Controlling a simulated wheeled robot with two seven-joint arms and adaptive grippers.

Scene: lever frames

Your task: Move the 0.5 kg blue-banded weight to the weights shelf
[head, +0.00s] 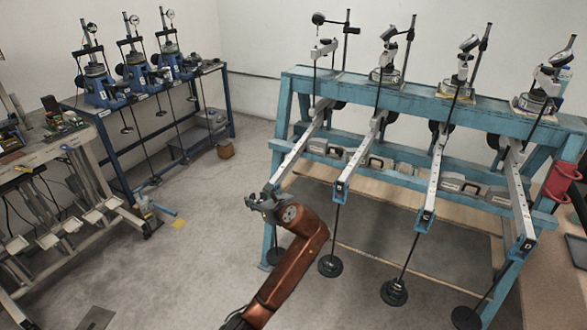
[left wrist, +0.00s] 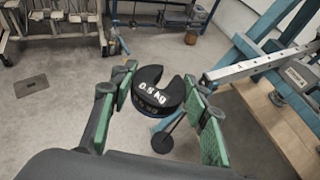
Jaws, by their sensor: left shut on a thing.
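My left gripper (head: 266,203) is in front of the near left side of the teal lever frame (head: 300,85). In the left wrist view, its green-padded fingers (left wrist: 160,106) are shut on a black slotted weight (left wrist: 148,78) marked 0.5 kg, its slot facing away. The weight is clear of the floor; its blue band is hard to make out. In the head view the gripper hides the weight. Which surface is the weights shelf is not clear; a low shelf (head: 195,147) with boxes sits under the blue bench at the back. My right gripper is out of view.
Long lever beams (head: 357,155) jut from the teal frame, with rods and hanging discs (head: 394,292) below them. A red holder (head: 562,182) is on the frame's right end. A workbench (head: 45,150) stands at left. Floor between it and the frame is mostly clear.

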